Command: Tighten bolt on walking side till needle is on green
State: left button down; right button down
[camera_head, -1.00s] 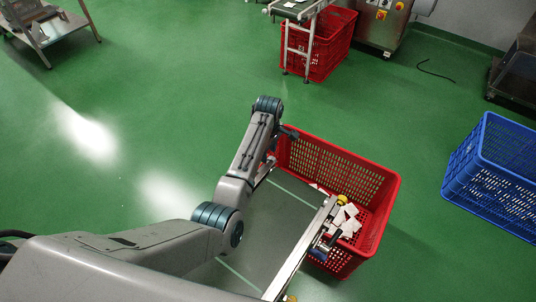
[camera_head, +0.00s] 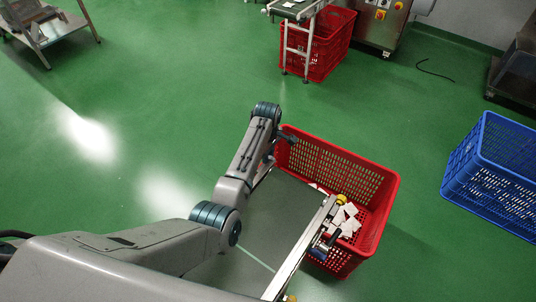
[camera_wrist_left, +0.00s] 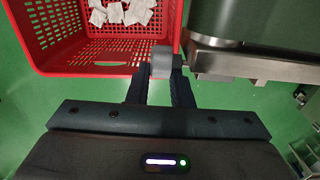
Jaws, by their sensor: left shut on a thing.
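My left gripper (camera_wrist_left: 161,78) is shut on a small grey bolt head (camera_wrist_left: 162,61) at the end of the conveyor frame (camera_wrist_left: 230,64), seen in the left wrist view. In the head view my left arm reaches over the conveyor belt (camera_head: 285,213) to its far side, and the gripper (camera_head: 287,134) shows only as a small dark part by the red crate. The bolt is hidden in the head view. No needle or green mark can be made out. My right gripper is out of view.
A red crate (camera_head: 383,205) with several white teabags (camera_head: 347,216) stands under the conveyor's end. A yellow knob (camera_head: 341,199) sits on the near rail. A blue crate (camera_head: 492,190) stands at right, another red crate (camera_head: 332,45) at the back.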

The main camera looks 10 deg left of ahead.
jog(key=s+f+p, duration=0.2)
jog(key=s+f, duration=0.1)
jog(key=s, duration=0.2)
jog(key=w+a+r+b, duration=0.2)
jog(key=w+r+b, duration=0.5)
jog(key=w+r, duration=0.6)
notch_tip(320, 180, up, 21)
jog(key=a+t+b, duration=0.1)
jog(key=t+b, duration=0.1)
jog(key=b, duration=0.5)
pick_arm(q)
jog(key=shift+w+a+f+g+h+b, duration=0.15)
jog(key=shift+f+g+h+b, duration=0.7)
jog(key=shift+h, duration=1.8)
jog(key=shift+a+f+g+h+b, duration=0.3)
jog(key=shift+g+h+b, duration=0.9)
jog(key=shift+h, duration=1.4)
jog(key=shift+w+a+f+g+h+b, duration=0.1)
jog(key=shift+f+g+h+b, duration=0.8)
jog(key=shift+h, duration=1.75)
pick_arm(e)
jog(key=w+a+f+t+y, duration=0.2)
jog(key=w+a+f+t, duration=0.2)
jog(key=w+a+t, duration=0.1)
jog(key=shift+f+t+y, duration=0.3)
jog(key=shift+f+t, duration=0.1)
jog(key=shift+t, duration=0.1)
